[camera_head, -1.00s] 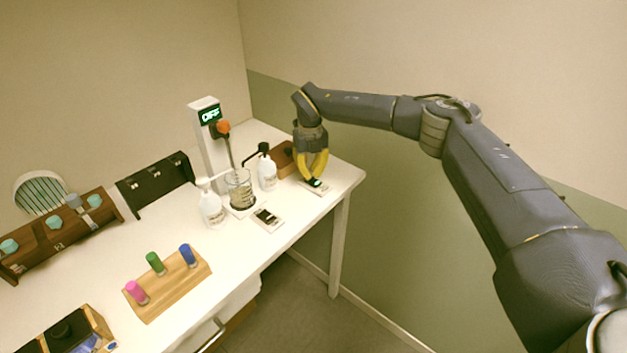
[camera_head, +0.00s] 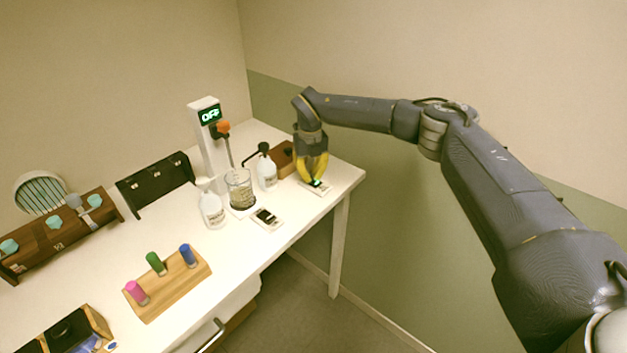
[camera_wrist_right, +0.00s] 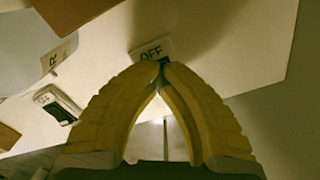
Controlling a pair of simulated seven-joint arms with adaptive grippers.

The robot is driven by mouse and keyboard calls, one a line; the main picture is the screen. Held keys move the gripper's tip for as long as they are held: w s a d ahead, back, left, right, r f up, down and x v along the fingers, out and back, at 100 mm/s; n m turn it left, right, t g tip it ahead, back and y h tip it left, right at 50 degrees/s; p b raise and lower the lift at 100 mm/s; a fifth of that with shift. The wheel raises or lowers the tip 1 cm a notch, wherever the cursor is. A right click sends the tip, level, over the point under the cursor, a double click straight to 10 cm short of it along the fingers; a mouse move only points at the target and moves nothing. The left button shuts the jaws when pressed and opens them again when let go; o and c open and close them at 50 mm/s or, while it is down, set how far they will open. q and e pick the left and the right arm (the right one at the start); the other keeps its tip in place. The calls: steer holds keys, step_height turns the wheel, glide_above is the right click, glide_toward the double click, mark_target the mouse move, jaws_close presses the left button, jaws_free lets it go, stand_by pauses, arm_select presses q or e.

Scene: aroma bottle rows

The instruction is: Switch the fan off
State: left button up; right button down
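A white switch plate (camera_head: 320,189) with a small green-lit part lies near the table's right end; in the right wrist view the plate (camera_wrist_right: 150,47) reads OFF. My right gripper (camera_head: 314,179) points down over it, its yellow fingertips at the switch. In the right wrist view its fingertips (camera_wrist_right: 163,66) meet with nothing visible between them; they hide the switch's rocker, and I cannot tell whether they touch it. A second white switch (camera_head: 266,218) with a dark rocker lies to the left. A round slatted vent (camera_head: 40,192), possibly the fan, is on the back wall. My left gripper is out of view.
A white stirrer tower (camera_head: 207,140) with a display reading OFF stands behind a glass beaker (camera_head: 240,188). White bottles (camera_head: 211,210) (camera_head: 267,172) flank the beaker. A wooden block (camera_head: 283,158) sits behind the gripper. A wooden rack (camera_head: 170,284) holds coloured vials.

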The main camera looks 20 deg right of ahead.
steer(key=shift+f, duration=0.55)
steer(key=shift+r, duration=3.55)
